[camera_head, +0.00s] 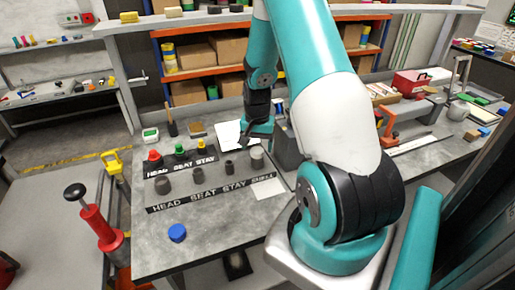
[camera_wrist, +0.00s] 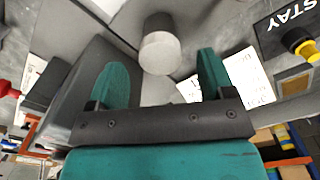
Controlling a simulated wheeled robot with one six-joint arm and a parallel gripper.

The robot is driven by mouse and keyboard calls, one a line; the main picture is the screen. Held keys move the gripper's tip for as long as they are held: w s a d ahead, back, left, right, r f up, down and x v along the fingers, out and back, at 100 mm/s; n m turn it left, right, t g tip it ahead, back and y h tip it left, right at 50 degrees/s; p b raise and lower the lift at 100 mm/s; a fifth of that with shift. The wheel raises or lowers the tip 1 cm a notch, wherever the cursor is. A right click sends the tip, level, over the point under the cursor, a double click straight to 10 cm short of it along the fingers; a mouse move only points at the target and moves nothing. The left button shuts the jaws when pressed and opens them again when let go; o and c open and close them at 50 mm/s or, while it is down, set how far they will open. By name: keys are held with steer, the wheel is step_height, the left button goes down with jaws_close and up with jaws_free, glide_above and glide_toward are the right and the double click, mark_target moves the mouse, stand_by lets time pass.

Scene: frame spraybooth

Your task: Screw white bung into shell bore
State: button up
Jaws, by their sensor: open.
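My gripper (camera_wrist: 163,75) is open, its two teal fingers spread with nothing between the tips that I can see touching them. It also shows in the head view (camera_head: 257,133), over the back of the bench. A pale grey cylinder (camera_wrist: 160,52) stands just beyond the fingers in the wrist view, roughly centred between them. In the head view a pale cylinder (camera_head: 257,158) stands at the right end of the tube row, near a small label that seems to read SHELL. I cannot make out a separate white bung or an open bore.
Red (camera_head: 154,157), green (camera_head: 179,150) and yellow (camera_head: 202,145) knobs stand on the upper label strip. Dark tubes (camera_head: 197,175) stand in front. A blue cap (camera_head: 177,233) lies at the front. A dark grey block (camera_head: 287,147) is close to the gripper's right.

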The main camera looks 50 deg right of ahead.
mark_target(257, 150)
steer(key=shift+f, duration=1.5)
steer(key=c, duration=1)
steer(key=shift+o, duration=1)
steer(key=shift+c, duration=0.6)
steer(key=shift+m, duration=0.5)
steer(key=o, duration=0.9)
